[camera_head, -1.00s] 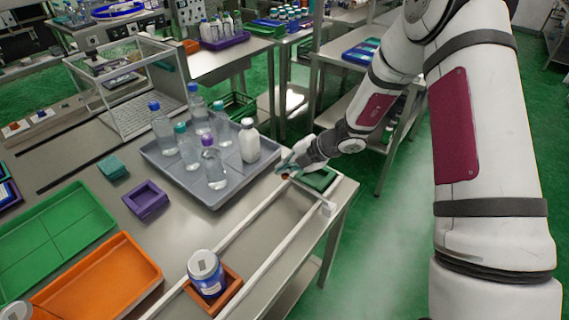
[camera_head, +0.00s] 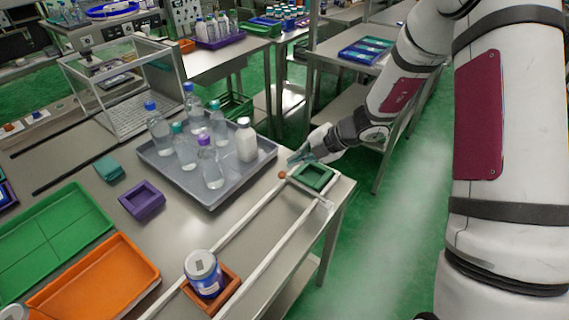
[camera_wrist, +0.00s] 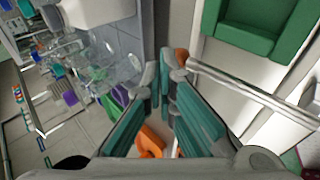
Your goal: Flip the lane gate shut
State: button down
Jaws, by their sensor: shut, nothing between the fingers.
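Two pale rails (camera_head: 240,224) form a lane along the table's right edge. At its far end sits a green square frame (camera_head: 313,176); it also shows in the wrist view (camera_wrist: 262,28). A small orange-brown knob (camera_head: 282,174) stands at the frame's left corner, at the end of the left rail; it also shows in the wrist view (camera_wrist: 182,57). I cannot clearly tell the gate's own shape or position. My gripper (camera_head: 293,160) is shut and empty, just behind the knob. In the wrist view my fingertips (camera_wrist: 166,72) are close beside the knob; contact is unclear.
A grey tray (camera_head: 213,193) with several bottles stands left of my gripper. A blue-labelled jar (camera_head: 204,272) sits in an orange-brown holder (camera_head: 226,292) at the lane's near end. Open floor is on the right.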

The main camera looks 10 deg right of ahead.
jog(key=v, duration=0.5)
jog(key=shift+s+d+r, duration=0.15)
jog(key=s+a+r+n+g+h, duration=0.2)
jog(key=s+a+r+n, duration=0.1)
jog(key=s+r+n, duration=1.55)
jog(key=s+d+r+n+t+h, duration=0.1)
jog(key=s+d+n+h, duration=0.2)
jog(key=n, duration=1)
jog(key=s+d+r+n+t+h, duration=0.1)
jog(key=s+d+n+h, duration=0.2)
jog(key=s+n, duration=0.6)
jog(key=d+n, duration=0.1)
jog(key=n, duration=0.2)
jog(key=shift+r+n, duration=0.25)
jog(key=shift+n, duration=0.1)
